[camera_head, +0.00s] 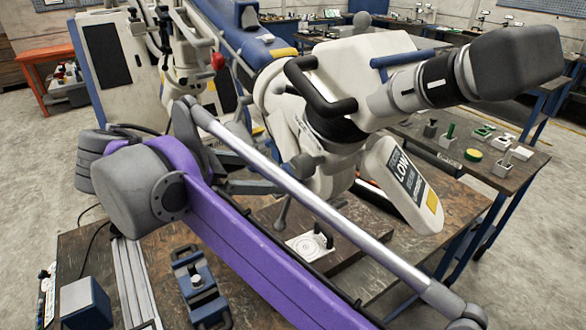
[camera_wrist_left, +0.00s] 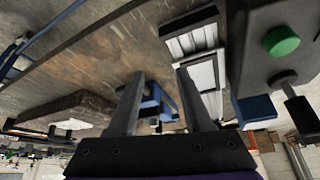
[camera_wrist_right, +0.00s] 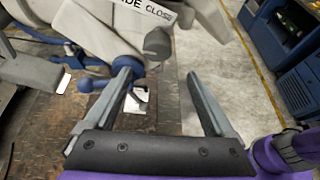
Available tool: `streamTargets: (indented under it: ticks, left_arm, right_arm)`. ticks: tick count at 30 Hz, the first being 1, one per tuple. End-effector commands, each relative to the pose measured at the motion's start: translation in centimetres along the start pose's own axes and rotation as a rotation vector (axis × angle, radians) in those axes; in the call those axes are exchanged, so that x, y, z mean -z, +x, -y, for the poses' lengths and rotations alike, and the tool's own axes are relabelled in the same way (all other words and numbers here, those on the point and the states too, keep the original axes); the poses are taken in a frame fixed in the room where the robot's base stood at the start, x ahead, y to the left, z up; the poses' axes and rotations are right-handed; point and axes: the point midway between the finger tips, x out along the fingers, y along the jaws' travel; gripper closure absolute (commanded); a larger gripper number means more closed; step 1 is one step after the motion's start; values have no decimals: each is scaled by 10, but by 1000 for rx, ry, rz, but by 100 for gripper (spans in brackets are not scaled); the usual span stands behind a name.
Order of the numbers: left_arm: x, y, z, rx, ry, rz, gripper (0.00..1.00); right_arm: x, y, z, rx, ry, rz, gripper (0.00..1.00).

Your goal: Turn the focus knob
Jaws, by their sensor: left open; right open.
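The white microscope head (camera_head: 350,70) fills the upper middle of the head view, with black handles and a grey eyepiece end (camera_head: 515,62). A white part marked "LOW" (camera_head: 400,185) hangs below it. In the right wrist view, a white body (camera_wrist_right: 95,30) with lettering ending in "CLOSE" carries a dark grey rounded knob (camera_wrist_right: 157,42). I cannot tell if this is the focus knob. My right gripper (camera_wrist_right: 159,73) is open and empty, with that knob beyond its fingertips. My left gripper (camera_wrist_left: 160,73) is open, pointing over the workbench, apart from the microscope. Neither gripper's fingers show clearly in the head view.
A blue clamp (camera_head: 195,285) and a blue block (camera_head: 85,303) stand on the workbench (camera_head: 85,245). A green button (camera_wrist_left: 280,40) is at the right in the left wrist view. My purple arm crosses the head view.

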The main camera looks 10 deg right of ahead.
Motion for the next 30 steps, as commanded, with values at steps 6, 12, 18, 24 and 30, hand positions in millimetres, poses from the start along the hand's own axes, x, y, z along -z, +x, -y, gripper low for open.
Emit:
streamTargets:
  ticks: [6,12,18,24,30]
  left_arm:
    - [-1,1,0,0,0,0,50]
    - [-3,3,0,0,0,2,50]
    - [-4,4,0,0,0,3,50]
    - [-4,5,0,0,0,3,50]
    - [-4,5,0,0,0,3,50]
  right_arm:
    - [-11,-18,-6,-5,-64,67,11]
    - [-13,13,-6,-2,-61,67,11]
    - [-16,52,-6,-2,-60,66,11]
    - [-17,78,-6,-4,-61,65,11]
    - [-18,86,-7,-6,-61,65,11]
